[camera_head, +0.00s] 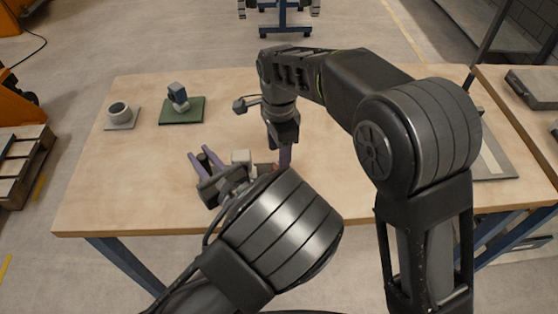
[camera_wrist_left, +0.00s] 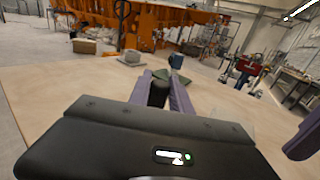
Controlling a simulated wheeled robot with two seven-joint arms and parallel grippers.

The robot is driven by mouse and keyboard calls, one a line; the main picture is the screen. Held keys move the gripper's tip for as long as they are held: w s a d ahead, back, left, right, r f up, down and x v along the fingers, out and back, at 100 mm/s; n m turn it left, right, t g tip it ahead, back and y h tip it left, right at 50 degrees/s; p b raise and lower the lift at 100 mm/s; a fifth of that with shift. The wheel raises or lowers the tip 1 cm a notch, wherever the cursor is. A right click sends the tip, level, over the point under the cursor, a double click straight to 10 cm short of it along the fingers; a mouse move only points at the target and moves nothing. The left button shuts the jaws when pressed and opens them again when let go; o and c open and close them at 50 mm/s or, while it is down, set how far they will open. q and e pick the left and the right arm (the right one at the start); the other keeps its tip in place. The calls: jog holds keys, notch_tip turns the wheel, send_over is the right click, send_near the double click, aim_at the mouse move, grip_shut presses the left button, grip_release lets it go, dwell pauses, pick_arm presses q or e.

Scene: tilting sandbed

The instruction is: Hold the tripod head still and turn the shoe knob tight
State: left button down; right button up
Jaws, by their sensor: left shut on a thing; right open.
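My left gripper (camera_head: 200,156) reaches low over the table, its purple fingers pointing away. It is shut on a dark cylinder (camera_wrist_left: 158,93), which stands between the two fingers in the left wrist view; I cannot tell for sure which part of the tripod head this is. My right gripper (camera_head: 284,155) is open and points down, right of the left gripper. A small pale block (camera_head: 241,157) and a reddish piece show between the grippers, partly hidden by my left arm. The shoe knob cannot be made out, nor whether the right fingers touch anything.
A blue-grey device (camera_head: 178,94) stands on a green mat (camera_head: 186,114) at the table's back left. Beside it is a grey plate (camera_head: 124,124) carrying a round cup. A flat grey panel (camera_head: 497,165) lies at the right. The wooden table (camera_head: 105,190) is clear at front left.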

notch_tip(320, 180, up, 7)
jog(key=shift+f, duration=0.15)
pick_arm(q)
jog(key=c, duration=1.1)
grip_release()
jog(key=v, duration=1.2)
